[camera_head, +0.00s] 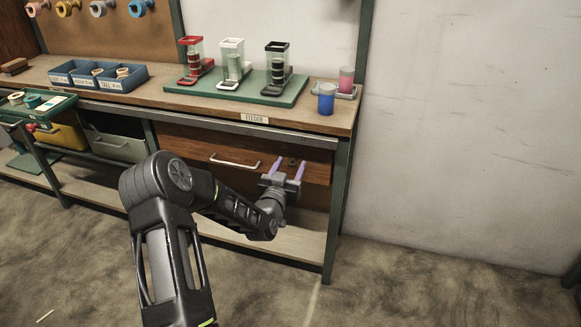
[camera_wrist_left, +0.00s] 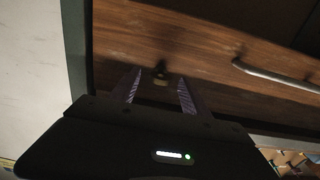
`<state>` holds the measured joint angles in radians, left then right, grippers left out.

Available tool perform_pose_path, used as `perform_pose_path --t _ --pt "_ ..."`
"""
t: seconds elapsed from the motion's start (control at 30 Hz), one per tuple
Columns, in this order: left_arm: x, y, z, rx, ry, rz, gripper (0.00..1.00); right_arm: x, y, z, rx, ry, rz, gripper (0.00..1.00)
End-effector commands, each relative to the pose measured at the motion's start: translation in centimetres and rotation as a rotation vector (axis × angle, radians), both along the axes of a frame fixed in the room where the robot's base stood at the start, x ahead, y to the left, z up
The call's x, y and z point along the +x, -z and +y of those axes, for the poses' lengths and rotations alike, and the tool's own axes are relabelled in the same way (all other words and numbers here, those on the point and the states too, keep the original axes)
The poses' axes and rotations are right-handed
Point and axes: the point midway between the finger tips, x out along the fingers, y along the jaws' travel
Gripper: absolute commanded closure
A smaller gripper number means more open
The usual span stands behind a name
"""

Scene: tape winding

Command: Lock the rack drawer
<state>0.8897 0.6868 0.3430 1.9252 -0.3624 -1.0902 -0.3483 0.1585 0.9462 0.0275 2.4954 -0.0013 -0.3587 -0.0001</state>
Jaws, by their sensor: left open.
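The wooden rack drawer (camera_head: 200,146) sits under the bench top and looks shut. Its metal handle (camera_head: 235,162) is left of my gripper. A small dark lock (camera_head: 293,161) is on the drawer's right part. My left gripper (camera_head: 289,166) is open in front of it, its purple fingers either side of the lock. In the left wrist view the lock (camera_wrist_left: 160,73) shows between the two fingertips of my left gripper (camera_wrist_left: 159,82), on the drawer front (camera_wrist_left: 190,45). I cannot tell whether the fingers touch it. My right gripper is not in view.
The bench top (camera_head: 150,100) carries a green tray (camera_head: 220,96) with three clear holders, blue bins (camera_head: 97,78) and a blue cup (camera_head: 326,103). A green bench leg (camera_head: 338,205) stands right of the drawer. A lower shelf (camera_head: 300,240) runs below. The floor at right is clear.

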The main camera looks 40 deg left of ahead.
Motion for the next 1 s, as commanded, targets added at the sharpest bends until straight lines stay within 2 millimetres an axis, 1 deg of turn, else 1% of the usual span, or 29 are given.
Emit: perform_pose_path --t 0.1,0.3,0.33,0.9,1.0 --pt "0.39 0.05 0.10 -0.001 0.000 0.001 0.45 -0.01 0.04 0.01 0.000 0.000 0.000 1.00" --pt "0.38 0.02 0.10 0.000 0.000 0.001 0.45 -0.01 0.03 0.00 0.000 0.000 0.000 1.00" --pt "0.38 0.02 0.10 0.000 0.000 0.001 0.47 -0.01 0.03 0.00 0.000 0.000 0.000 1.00" --pt "0.36 0.02 0.08 0.000 0.001 0.001 0.94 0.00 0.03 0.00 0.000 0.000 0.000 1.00" --pt "0.37 0.02 0.07 0.000 0.001 0.001 1.00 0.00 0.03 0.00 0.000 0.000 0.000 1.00"
